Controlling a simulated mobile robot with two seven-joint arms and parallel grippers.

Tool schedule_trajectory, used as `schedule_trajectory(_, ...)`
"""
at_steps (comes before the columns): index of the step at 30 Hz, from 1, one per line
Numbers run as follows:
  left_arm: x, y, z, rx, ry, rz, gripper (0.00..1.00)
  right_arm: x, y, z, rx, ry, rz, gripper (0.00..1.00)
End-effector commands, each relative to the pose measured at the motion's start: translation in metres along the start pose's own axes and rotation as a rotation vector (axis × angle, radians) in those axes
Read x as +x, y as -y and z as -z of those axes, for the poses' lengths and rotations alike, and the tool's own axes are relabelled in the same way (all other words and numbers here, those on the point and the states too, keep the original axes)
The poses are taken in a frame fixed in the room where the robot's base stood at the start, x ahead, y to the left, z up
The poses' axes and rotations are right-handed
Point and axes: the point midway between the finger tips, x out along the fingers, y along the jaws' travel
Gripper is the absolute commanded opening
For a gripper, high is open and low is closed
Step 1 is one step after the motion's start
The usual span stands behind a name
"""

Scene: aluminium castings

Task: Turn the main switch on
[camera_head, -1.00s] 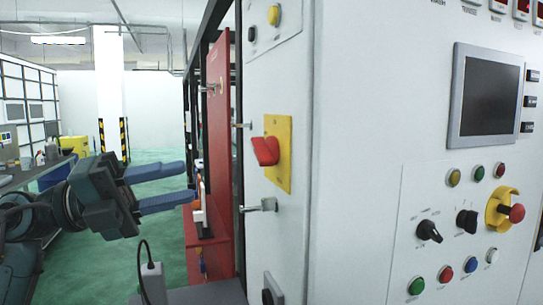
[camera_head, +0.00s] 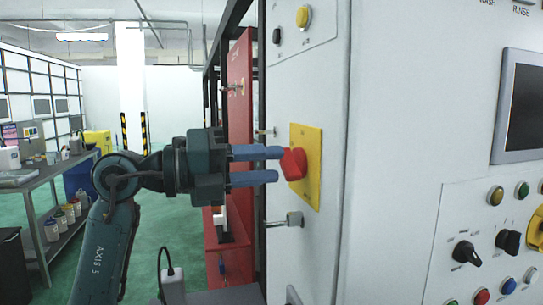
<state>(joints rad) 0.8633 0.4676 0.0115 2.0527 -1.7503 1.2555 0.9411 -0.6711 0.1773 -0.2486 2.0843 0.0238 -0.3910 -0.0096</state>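The main switch is a red rotary handle (camera_head: 293,164) on a yellow plate (camera_head: 312,182), on the narrow left side of the white cabinet. The handle looks tilted. My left gripper (camera_head: 281,165) comes in from the left, with two blue fingers one above the other, spread apart. The fingertips are at the left edge of the red handle; the upper one overlaps it in the picture. I cannot tell whether they touch it. Nothing shows between the fingers. My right gripper is not in view.
The white cabinet (camera_head: 400,140) fills the right, with a screen (camera_head: 523,108) and several knobs and buttons. A metal latch (camera_head: 288,220) sticks out below the switch. A red panel (camera_head: 240,130) stands behind. A workbench (camera_head: 45,177) is at the left.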

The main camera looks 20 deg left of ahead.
Motion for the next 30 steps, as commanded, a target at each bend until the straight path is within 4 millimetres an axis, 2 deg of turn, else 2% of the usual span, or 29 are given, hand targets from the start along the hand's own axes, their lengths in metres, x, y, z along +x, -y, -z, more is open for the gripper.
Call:
schedule_trajectory(6,0.0148,0.0001,0.0003,0.000,-0.001,0.000,0.34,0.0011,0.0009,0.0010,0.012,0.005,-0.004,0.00)
schedule_trajectory(14,0.0154,-0.0003,0.0004,0.000,0.000,0.000,0.34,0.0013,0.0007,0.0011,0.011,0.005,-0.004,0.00)
schedule_trajectory(26,0.0151,-0.0004,0.0003,0.000,0.000,-0.001,0.01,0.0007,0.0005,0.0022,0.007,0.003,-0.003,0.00)
schedule_trajectory(30,0.0151,-0.0006,0.0004,0.000,0.000,-0.001,0.00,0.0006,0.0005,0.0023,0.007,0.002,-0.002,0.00)
